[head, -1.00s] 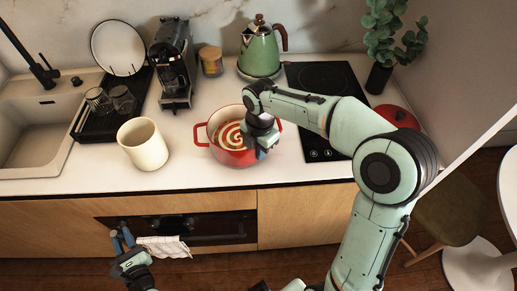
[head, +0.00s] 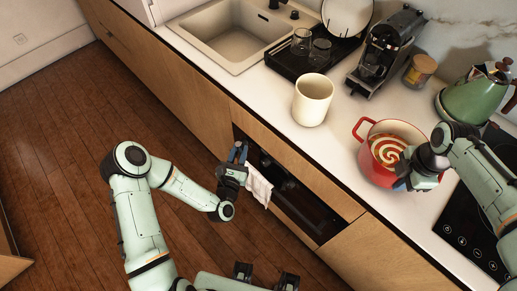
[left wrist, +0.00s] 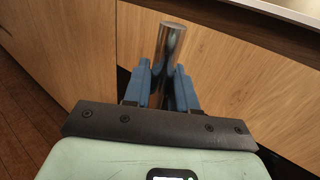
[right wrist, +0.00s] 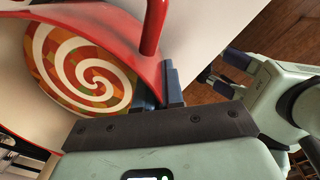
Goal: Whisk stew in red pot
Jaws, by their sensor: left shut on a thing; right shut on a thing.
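The red pot (head: 372,165) stands on the white counter beside the black hob. Stew with a red and cream spiral (head: 387,150) fills its inside, and it also shows in the right wrist view (right wrist: 85,70). My right gripper (head: 402,182) is at the pot's near right side, shut on its red wall or handle; I cannot tell which. Its blue fingers (right wrist: 160,85) are close together beside the red handle (right wrist: 155,25). My left gripper (head: 239,152) is low, at the cabinet front, shut on a metal bar handle (left wrist: 170,45). No whisk shows in any view.
A cream canister (head: 312,100) stands left of the pot. A coffee machine (head: 388,52), a jar (head: 420,70) and a green kettle (head: 477,95) stand behind. A towel (head: 258,186) hangs by the oven (head: 300,200). The wooden floor (head: 60,180) is clear at left.

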